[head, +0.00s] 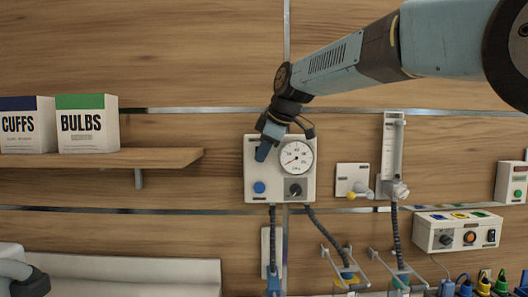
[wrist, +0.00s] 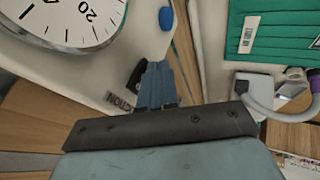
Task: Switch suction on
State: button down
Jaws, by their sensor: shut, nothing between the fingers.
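The suction unit (head: 251,190) is a white wall box with a round dial gauge (head: 296,158), a blue button (head: 259,187) and a black knob (head: 295,189). My gripper (head: 262,154) is shut and empty in front of the box's upper left, left of the gauge. In the wrist view the shut blue fingers (wrist: 158,72) point at the panel beside a dark switch (wrist: 136,76) and a label ending in "CTION" (wrist: 120,101). The gauge (wrist: 72,18) and blue button (wrist: 166,18) show there too. I cannot tell whether the fingers touch the switch. My gripper hides that switch in the head view.
A flowmeter (head: 393,150) and a small white outlet (head: 353,180) are right of the unit. A shelf (head: 150,160) at left holds a CUFFS box (head: 28,125) and a BULBS box (head: 87,124). Dark hoses (head: 272,235) hang below the unit. A control box (head: 458,232) is lower right.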

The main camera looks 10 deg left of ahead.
jog(key=shift+w, duration=0.2)
jog(key=shift+w, duration=0.1)
dwell(0.5)
jog(key=shift+r, duration=0.1)
jog(key=shift+r, duration=0.65)
